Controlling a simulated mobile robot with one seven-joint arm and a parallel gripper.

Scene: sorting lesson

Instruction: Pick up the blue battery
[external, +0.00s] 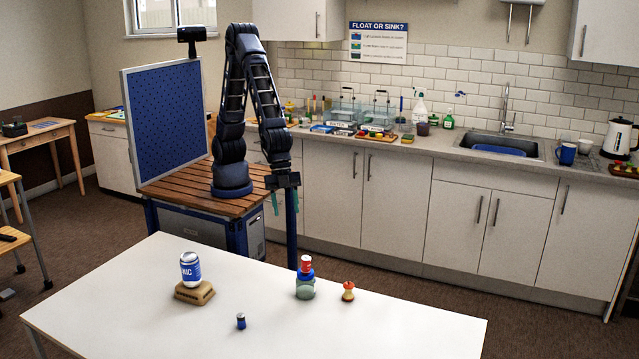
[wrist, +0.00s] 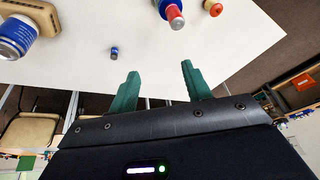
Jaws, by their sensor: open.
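The blue battery (external: 241,321) is a small blue cylinder with a dark top. It stands upright on the white table (external: 400,335), in front of the blue-and-white can. In the wrist view the battery (wrist: 114,53) is small and lies above the left fingertip, well apart from it. My gripper (external: 284,201) hangs beyond the table's far edge, near the wooden-topped cart, with its fingers pointing down. In the wrist view the two green fingers of my gripper (wrist: 158,68) are spread apart with nothing between them.
The can (external: 190,269) stands on a tan block (external: 194,293). The table's front and right are clear. A blue pegboard (external: 168,120) stands on the cart.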

